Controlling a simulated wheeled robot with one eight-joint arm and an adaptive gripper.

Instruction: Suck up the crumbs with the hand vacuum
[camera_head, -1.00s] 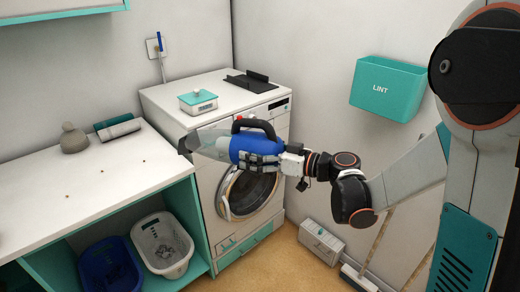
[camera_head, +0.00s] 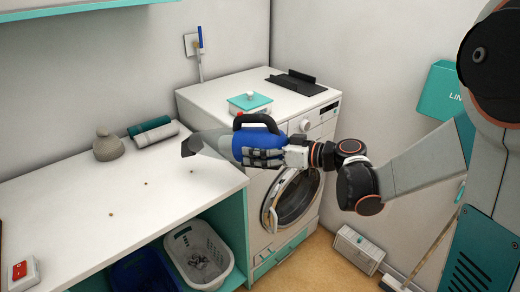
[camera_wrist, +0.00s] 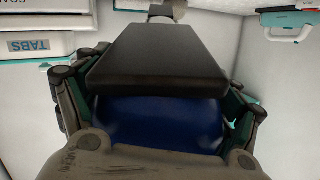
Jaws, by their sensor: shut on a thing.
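The hand vacuum (camera_head: 252,139) has a blue body, a black handle and a grey nozzle pointing left. My gripper (camera_head: 264,158) is shut on its body and holds it above the right end of the white counter (camera_head: 70,215), in front of the washing machine. In the wrist view, the vacuum's black handle (camera_wrist: 157,58) and blue body lie between my fingers. Several small brown crumbs (camera_head: 146,183) lie scattered on the counter, left of and below the nozzle in the picture. The nozzle tip appears above the counter, apart from the crumbs.
The washing machine (camera_head: 215,98) bears a teal-lidded box (camera_head: 249,102). A white basket (camera_head: 198,254) is under the counter.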

